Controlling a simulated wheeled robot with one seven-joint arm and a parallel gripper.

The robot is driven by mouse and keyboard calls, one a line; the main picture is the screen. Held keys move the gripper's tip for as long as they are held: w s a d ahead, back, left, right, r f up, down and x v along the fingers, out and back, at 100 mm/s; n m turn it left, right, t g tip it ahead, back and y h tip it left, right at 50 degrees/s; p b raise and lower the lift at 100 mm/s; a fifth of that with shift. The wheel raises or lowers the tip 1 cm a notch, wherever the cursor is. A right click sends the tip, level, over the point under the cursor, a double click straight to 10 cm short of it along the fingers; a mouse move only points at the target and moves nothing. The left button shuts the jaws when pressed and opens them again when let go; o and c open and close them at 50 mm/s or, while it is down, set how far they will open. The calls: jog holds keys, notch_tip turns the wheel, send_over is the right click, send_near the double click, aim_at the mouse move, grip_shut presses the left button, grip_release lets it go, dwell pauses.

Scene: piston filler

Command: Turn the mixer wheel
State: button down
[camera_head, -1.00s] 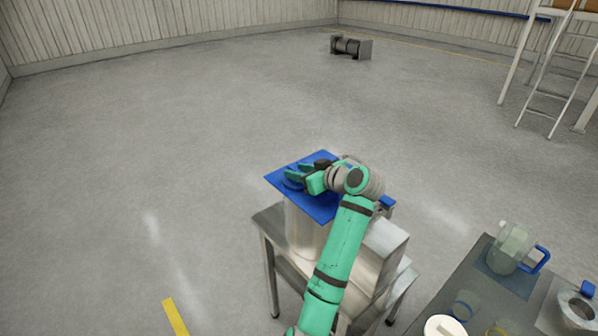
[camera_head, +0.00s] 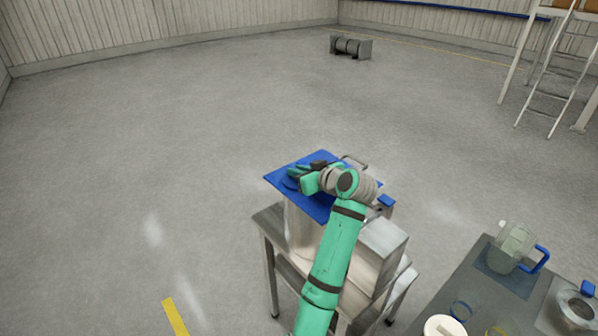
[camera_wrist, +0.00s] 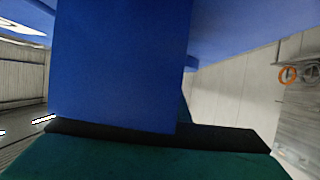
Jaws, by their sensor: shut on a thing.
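The mixer's blue square top plate (camera_head: 318,208) sits on a steel vessel (camera_head: 303,232) in the head view. A blue rounded part on the plate, probably the mixer wheel (camera_head: 289,184), shows only partly beside my gripper (camera_head: 297,176). My gripper is at the left part of the plate and is shut on this blue part. In the wrist view, a broad blue face (camera_wrist: 120,70) fills the middle, right against the dark edge of a green finger (camera_wrist: 150,150). My gripper and wrist hide much of the wheel.
A steel box (camera_head: 380,245) stands beside the vessel on the metal stand (camera_head: 268,262). At the lower right, a dark table (camera_head: 435,300) holds a clear jug (camera_head: 512,247) with a blue handle and several small items.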

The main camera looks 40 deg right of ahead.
jog(key=m+g+h, duration=0.1)
jog(key=m+h, duration=0.2)
jog(key=m+g+h, duration=0.1)
jog(key=m+h, duration=0.2)
jog(key=shift+a+h, duration=0.15)
jog(key=shift+h, duration=0.25)
jog(key=m+g+h, duration=0.4)
jog(key=m+g, duration=0.1)
jog(key=m, duration=0.1)
jog(key=shift+w+r+h, duration=0.1)
jog(key=shift+h, duration=0.3)
jog(key=m+g, duration=0.3)
jog(key=m+g+h, duration=0.1)
jog(key=m+g, duration=0.2)
jog(key=g, duration=0.1)
jog(key=shift+m+g+h, duration=0.3)
jog(key=shift+m+g+y, duration=0.6)
jog(key=shift+m+g, duration=1.4)
jog(key=shift+g, duration=0.2)
jog(key=shift+m+g, duration=0.3)
jog(key=shift+f+m+g+y, duration=0.2)
jog(key=shift+m+g+y, duration=0.1)
jog(key=c, duration=1.7)
grip_release()
jog(key=shift+r, duration=0.1)
